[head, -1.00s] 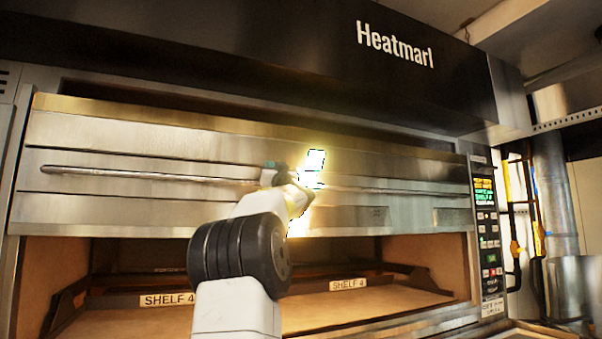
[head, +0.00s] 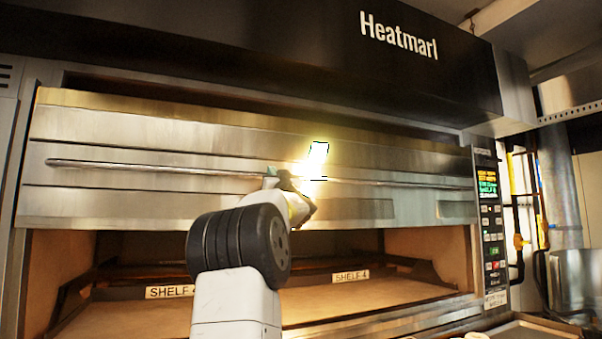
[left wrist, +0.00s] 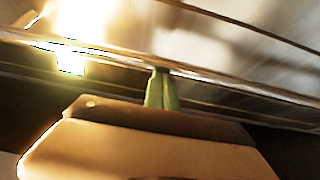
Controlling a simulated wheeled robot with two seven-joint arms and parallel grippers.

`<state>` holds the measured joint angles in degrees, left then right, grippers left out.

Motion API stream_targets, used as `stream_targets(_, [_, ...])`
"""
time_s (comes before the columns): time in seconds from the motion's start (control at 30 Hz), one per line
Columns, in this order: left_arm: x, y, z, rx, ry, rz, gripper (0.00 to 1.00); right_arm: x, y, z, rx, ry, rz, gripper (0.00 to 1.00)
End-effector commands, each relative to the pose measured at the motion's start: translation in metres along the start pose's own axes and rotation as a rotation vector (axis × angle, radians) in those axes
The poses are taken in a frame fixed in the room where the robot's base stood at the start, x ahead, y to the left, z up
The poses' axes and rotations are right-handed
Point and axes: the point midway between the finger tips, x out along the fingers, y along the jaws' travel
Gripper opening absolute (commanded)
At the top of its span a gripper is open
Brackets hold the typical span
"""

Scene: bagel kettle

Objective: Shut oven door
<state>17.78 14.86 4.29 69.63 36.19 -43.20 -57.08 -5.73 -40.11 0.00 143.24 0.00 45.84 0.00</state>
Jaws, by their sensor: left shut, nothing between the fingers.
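The oven door (head: 130,130) is a wide brushed-steel panel on the front of the oven. A long round handle bar (head: 130,168) runs across it. Below the door the oven chamber is open, and its pale deck (head: 130,312) shows. My left gripper (head: 272,174) is at the handle bar near the middle of the door, with its fingers shut and nothing between them. In the left wrist view the green fingers (left wrist: 161,92) reach up to the bar (left wrist: 215,78), and their tips overlap it; whether they touch it I cannot tell. My right gripper is out of view.
Two "SHELF 4" labels (head: 351,276) are inside the chamber. A control panel (head: 489,215) with a lit display is right of the door. Pipes (head: 525,215) stand farther right. A tray (head: 535,333) shows at the bottom right. A bright glare covers part of the door.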

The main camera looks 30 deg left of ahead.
Motion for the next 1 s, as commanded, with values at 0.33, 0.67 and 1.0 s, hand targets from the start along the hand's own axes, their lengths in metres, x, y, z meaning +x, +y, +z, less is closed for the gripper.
stream_targets(0.33, [-0.045,0.002,0.085,0.009,-0.024,0.006,0.00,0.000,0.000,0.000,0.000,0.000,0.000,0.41])
stream_targets(0.67, [-0.106,0.001,0.188,0.010,-0.027,0.006,0.00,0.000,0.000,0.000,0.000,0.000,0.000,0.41])
stream_targets(1.0, [-0.161,0.000,0.275,0.008,-0.022,0.005,0.00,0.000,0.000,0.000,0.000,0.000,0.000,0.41])
